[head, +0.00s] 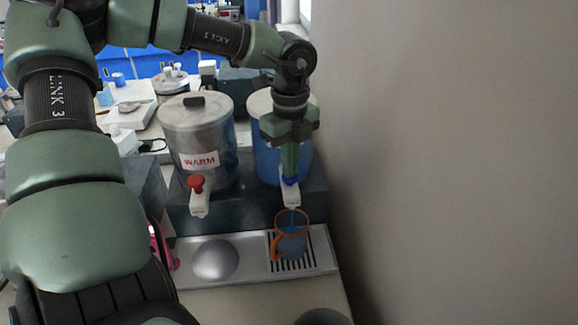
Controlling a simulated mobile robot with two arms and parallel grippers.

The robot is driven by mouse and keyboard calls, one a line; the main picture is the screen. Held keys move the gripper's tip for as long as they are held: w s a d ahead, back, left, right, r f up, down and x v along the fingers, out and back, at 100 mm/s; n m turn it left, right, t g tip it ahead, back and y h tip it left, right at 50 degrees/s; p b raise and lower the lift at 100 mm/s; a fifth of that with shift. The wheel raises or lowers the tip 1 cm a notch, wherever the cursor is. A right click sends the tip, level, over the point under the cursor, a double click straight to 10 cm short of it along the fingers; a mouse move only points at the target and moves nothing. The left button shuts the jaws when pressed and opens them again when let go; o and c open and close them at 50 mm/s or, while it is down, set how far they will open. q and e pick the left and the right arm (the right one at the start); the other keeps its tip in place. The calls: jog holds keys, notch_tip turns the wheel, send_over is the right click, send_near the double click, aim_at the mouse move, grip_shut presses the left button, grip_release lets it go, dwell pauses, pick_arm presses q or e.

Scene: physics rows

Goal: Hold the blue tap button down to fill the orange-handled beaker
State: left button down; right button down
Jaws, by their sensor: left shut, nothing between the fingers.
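The blue tap button (290,181) sits on top of the white tap (291,195) of the right-hand dispenser (267,160). My left gripper (290,174) is shut and empty, pointing down with its fingertips at the button, appearing to press on it. The fingers hide part of the button. The clear beaker with the orange handle and orange rim (291,243) stands upright under this tap. A thin blue stream seems to run from the spout into it, and bluish liquid shows inside. The exact level is hard to tell. My right gripper is out of view.
The beaker stands on a slotted drip grate (306,259) in a metal tray, beside a grey dome (215,260). To the left is a metal dispenser labelled WARM (197,135) with a red tap button (196,183). A plain wall (450,150) closes off the right side.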

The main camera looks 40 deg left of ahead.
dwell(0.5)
pick_arm(q)
notch_tip(320, 180, up, 5)
jog(key=shift+p, duration=1.05)
